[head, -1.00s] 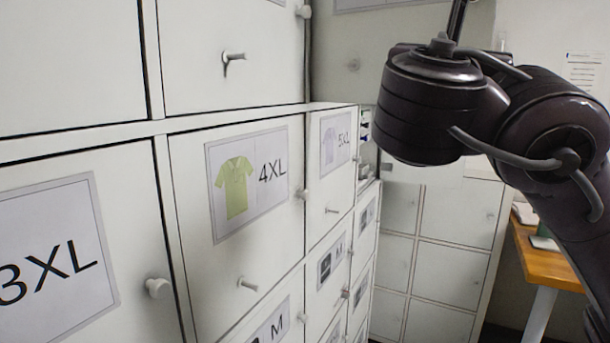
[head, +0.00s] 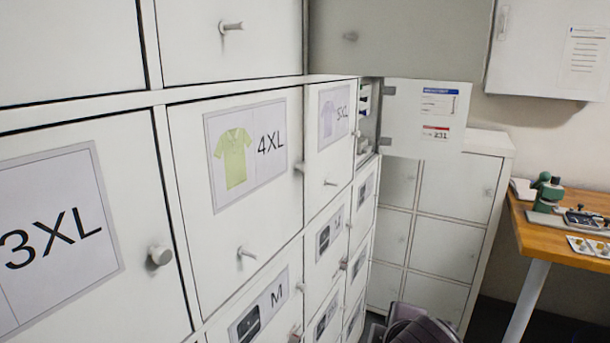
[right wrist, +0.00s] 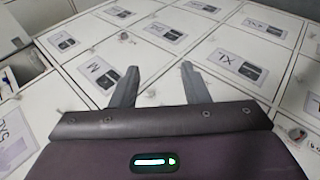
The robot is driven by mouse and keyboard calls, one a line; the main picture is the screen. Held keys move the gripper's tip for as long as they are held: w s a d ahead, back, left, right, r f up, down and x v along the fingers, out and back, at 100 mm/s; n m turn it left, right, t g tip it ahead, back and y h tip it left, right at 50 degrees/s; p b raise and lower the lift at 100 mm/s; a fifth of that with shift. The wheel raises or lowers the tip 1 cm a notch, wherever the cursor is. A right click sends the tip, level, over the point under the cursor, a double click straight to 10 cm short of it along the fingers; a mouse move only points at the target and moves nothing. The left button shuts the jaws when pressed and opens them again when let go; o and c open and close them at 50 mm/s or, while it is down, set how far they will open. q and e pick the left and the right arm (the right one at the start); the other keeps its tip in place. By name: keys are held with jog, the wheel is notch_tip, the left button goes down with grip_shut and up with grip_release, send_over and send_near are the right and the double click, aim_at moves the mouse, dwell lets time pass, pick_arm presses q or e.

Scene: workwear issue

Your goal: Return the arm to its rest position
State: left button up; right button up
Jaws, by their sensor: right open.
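My right gripper (right wrist: 153,88) shows in the right wrist view. Its two grey fingers are apart with nothing between them, and labelled locker doors lie beyond them. In the head view, only a dark part of my arm (head: 425,331) shows at the bottom edge, right of the lockers; the gripper itself is not visible there. My left gripper is in neither view.
White lockers (head: 180,215) with knobs and size labels fill the left. An open locker door (head: 424,118) sticks out at the centre right. A wooden workbench (head: 590,277) with a green tool (head: 547,191) stands at the right.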

jog(key=s+d+f+m+g, duration=0.3)
jog(key=s+f+m, duration=0.3)
jog(key=s+f, duration=0.3)
jog(key=s+d+f+m+g, duration=0.2)
jog(key=s+f+m+g, duration=0.1)
jog(key=s+f+m, duration=0.45)
notch_tip(320, 180, down, 29)
jog(key=s+n, duration=0.2)
jog(key=s, duration=0.1)
jog(key=s+d+f+g, duration=0.1)
jog(key=s+f, duration=0.8)
jog(key=s, duration=0.1)
jog(key=s+d+f+g, duration=0.1)
jog(key=s+d+f, duration=0.1)
jog(key=s+f, duration=0.8)
jog(key=shift+d+f+y, duration=0.25)
jog(key=shift+d+y, duration=0.05)
jog(key=shift+c, duration=0.5)
